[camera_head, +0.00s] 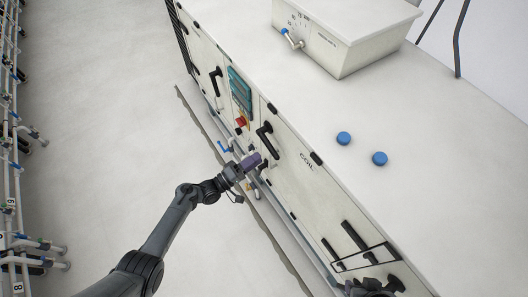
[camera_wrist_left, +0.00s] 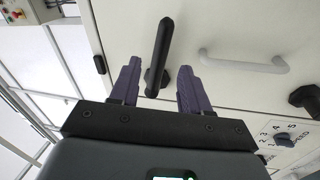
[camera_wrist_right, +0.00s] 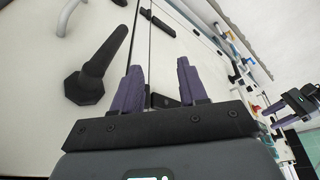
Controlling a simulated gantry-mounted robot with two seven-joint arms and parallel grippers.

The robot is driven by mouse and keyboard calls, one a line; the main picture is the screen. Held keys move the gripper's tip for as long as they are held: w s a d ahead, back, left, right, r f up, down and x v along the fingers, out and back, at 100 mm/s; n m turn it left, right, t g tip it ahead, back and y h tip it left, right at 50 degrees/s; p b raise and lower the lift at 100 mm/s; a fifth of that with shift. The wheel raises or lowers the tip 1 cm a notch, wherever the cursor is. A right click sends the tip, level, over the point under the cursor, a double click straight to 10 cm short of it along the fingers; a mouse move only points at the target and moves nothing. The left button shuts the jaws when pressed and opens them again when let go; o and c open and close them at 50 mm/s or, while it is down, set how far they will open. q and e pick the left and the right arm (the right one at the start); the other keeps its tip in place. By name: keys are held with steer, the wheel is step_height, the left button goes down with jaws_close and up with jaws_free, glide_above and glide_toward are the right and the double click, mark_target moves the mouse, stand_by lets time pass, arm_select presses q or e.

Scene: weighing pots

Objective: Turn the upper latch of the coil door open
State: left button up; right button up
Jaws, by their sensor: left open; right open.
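The coil door (camera_head: 320,190), a white panel lettered COIL, is on the machine's front. A black lever latch (camera_wrist_left: 160,48) stands between the spread purple fingers of my left gripper (camera_wrist_left: 157,92) in the left wrist view, with gaps on both sides. I cannot tell whether it is the upper one. In the head view my left gripper (camera_head: 250,162) is at the door's left end. My right gripper (camera_wrist_right: 160,90) is open and empty in the right wrist view. Another black lever (camera_wrist_right: 100,65) lies to its left, apart from the fingers.
A white bar handle (camera_wrist_left: 243,63) and a black knob (camera_wrist_left: 304,97) are right of the lever. A white box with a dial (camera_head: 340,35) and blue caps (camera_head: 344,138) are on the machine top. Pipe racks (camera_head: 12,150) stand far left; the floor (camera_head: 110,100) between is clear.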

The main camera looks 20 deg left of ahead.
arm_select(q)
steer(key=v, duration=0.3)
stand_by(0.5)
